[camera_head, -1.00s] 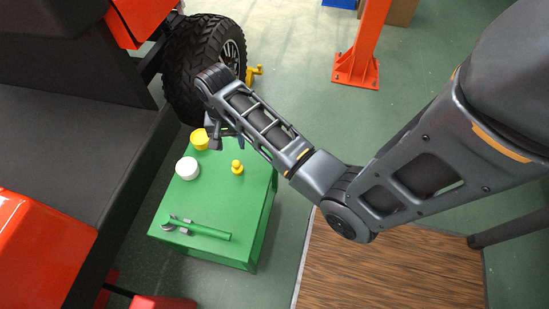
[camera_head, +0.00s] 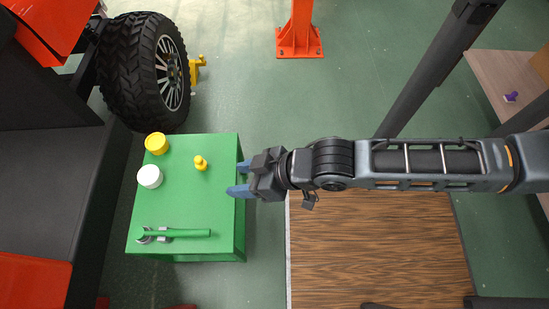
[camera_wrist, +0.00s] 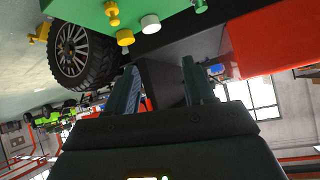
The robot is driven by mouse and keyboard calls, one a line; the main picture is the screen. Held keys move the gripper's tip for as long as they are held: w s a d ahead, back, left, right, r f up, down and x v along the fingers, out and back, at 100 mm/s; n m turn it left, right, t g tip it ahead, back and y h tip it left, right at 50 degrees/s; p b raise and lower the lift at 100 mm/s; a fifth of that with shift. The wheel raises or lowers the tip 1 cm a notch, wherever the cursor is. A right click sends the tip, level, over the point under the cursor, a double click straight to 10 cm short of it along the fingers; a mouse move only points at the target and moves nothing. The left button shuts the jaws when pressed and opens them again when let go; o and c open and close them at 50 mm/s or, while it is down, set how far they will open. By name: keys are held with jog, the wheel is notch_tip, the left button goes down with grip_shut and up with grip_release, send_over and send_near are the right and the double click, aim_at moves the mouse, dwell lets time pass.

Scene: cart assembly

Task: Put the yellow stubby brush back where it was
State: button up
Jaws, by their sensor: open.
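The yellow stubby brush (camera_head: 201,163) stands on top of the green box (camera_head: 190,205), toward its far side. It also shows in the wrist view (camera_wrist: 112,13), near the top edge. My gripper (camera_head: 240,179) is open and empty at the right edge of the green box, apart from the brush and to its right. In the wrist view its two fingers (camera_wrist: 160,75) are spread with nothing between them.
On the green box are a yellow round container (camera_head: 156,143), a white round container (camera_head: 150,176) and a green-handled tool (camera_head: 180,233). A black tyre (camera_head: 145,70) stands behind. A wood-patterned platform (camera_head: 375,250) lies to the right.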

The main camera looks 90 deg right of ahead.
jog(key=s+a+r+n+t, duration=0.1)
jog(key=s+a+r+t, duration=0.1)
jog(key=r, duration=0.6)
jog(key=s+a+r+n+t+y, duration=0.1)
jog(key=s+r, duration=0.3)
jog(key=r, duration=0.4)
jog(key=shift+s+a+r+n+t+y, duration=0.2)
jog(key=shift+s+a+n+t+y, duration=0.1)
jog(key=shift+a+n+t, duration=0.55)
jog(key=shift+d, duration=0.1)
notch_tip(320, 180, up, 3)
jog(key=p, duration=0.3)
